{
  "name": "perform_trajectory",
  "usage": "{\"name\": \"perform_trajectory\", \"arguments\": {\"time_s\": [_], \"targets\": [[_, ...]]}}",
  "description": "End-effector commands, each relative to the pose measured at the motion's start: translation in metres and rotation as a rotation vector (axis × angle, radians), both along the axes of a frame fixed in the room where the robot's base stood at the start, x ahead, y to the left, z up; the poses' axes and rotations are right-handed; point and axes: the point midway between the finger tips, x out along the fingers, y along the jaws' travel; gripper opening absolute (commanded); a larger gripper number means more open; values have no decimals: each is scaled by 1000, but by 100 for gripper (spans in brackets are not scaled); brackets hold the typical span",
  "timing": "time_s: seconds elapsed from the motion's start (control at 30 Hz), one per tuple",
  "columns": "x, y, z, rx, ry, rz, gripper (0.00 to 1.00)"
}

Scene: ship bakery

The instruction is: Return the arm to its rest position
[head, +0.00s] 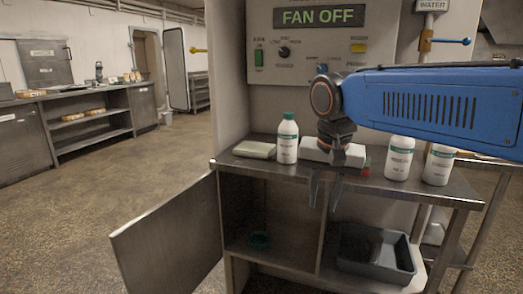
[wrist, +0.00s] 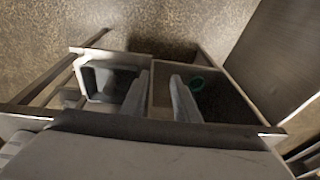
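My blue arm (head: 440,100) reaches in from the right, and its gripper (head: 325,197) hangs with fingers pointing down at the front edge of the steel counter (head: 226,163). The two fingers are apart with nothing between them; they also show apart in the wrist view (wrist: 159,100). Behind the gripper, a pale box-like item (head: 314,152) on the counter is partly hidden by the wrist. A small red item (head: 366,172) lies beside the wrist.
A green-capped white bottle (head: 288,142), a folded cloth-like item (head: 254,150) and two white containers (head: 399,158) (head: 440,165) stand on the counter. Below, an open door (head: 168,240) swings left. The cabinet holds a green ring-like item (head: 260,240) and a grey bin (head: 412,252).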

Motion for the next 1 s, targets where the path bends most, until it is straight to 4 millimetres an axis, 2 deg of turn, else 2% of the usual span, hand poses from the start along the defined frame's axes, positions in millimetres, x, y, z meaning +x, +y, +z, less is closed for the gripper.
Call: {"name": "perform_trajectory", "arguments": {"time_s": [0.03,0.2,0.5,0.7,0.8,1.0], "targets": [[-11,-17,-7,1,-10,14,28],[-46,-60,-35,2,-51,93,28],[-113,-116,-97,-32,-133,223,28],[-149,-137,-138,-66,-179,292,28],[-159,-142,-150,-79,-192,313,28],[-165,-144,-159,-90,-202,330,28]]}}
